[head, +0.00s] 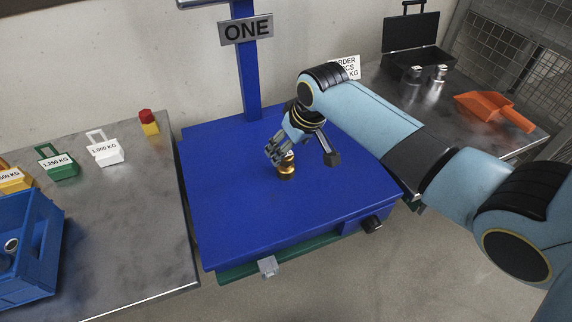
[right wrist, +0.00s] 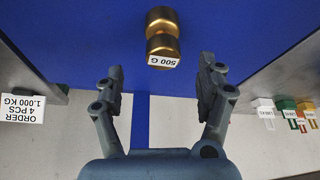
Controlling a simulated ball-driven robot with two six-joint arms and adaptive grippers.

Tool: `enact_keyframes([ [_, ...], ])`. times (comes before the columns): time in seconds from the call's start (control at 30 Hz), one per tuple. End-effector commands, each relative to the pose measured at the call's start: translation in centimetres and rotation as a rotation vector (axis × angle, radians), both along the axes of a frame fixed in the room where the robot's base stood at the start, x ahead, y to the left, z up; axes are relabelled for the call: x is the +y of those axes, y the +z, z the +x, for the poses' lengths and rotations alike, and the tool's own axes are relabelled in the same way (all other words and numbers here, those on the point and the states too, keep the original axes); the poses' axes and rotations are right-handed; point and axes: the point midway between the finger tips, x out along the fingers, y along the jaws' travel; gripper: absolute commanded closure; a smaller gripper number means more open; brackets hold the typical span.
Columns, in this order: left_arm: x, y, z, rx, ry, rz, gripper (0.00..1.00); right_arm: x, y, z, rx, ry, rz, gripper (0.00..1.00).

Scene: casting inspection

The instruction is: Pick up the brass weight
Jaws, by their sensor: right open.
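The brass weight (head: 286,166) stands on the blue platform of the scale (head: 225,215) in the head view, partly hidden by my right gripper. In the right wrist view the brass weight (right wrist: 163,33) has a "500 G" label and lies beyond the fingertips, near the middle between them. My right gripper (head: 279,154) is open and empty, close to the weight; its spread fingers also show in the right wrist view (right wrist: 161,75). I cannot tell from the head view if a finger touches the weight. My left gripper is not in view.
The left table (head: 130,235) holds a blue crate (head: 35,245), labelled blocks and a red-yellow block (head: 148,122). The right table (head: 480,140) holds an open black case (head: 415,60), steel weights (head: 440,73) and an orange scoop (head: 490,106). The scale's blue post (head: 249,80) rises behind.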

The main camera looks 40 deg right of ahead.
Motion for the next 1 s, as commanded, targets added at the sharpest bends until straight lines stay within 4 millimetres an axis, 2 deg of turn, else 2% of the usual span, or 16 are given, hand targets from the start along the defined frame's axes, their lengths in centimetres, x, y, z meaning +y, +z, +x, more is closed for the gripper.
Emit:
enact_keyframes([
  [0.03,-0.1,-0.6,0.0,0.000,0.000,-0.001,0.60,0.0,-1.1,0.3,0.001,-0.001,0.000,0.27],
  [0.27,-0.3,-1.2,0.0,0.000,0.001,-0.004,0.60,0.1,-3.0,1.0,0.001,-0.001,0.000,0.27],
  [0.5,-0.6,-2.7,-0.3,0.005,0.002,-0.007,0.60,0.4,-6.6,2.2,0.001,0.000,0.000,0.27],
  [0.6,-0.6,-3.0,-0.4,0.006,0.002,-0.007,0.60,0.4,-7.3,2.5,0.001,0.000,-0.001,0.27],
  [0.83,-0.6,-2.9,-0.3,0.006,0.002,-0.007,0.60,0.4,-7.2,2.6,-0.001,0.000,-0.001,0.27],
  [1.0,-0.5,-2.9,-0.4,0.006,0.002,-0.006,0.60,0.4,-7.2,2.6,-0.001,0.000,-0.001,0.48],
])
